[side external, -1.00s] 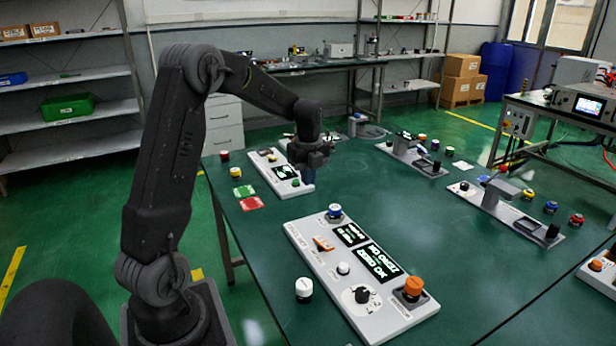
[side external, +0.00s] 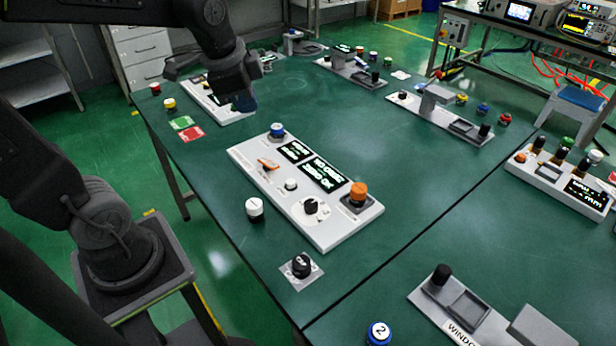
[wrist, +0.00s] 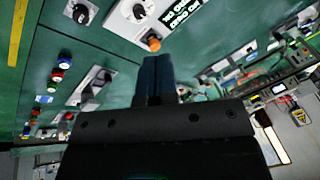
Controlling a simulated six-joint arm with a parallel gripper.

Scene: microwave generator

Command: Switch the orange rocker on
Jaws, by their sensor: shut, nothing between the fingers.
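The orange rocker (side external: 267,165) sits on the left part of a white panel (side external: 318,238) on the green table. It looks tilted, but its on or off state is too small to tell. The panel also bears two dark displays (side external: 322,173), a white button, a black dial (side external: 312,208), an orange knob (side external: 358,194) and a blue-topped knob (side external: 277,131). My gripper (side external: 243,104) is shut and empty, above the table behind the panel, apart from the rocker. In the wrist view its dark blue fingers (wrist: 157,80) are together; the rocker does not show there.
A white-topped knob (side external: 254,209) and a black knob (side external: 301,265) stand before the panel. More fixtures (side external: 440,115) stand right. Table between the panels is clear.

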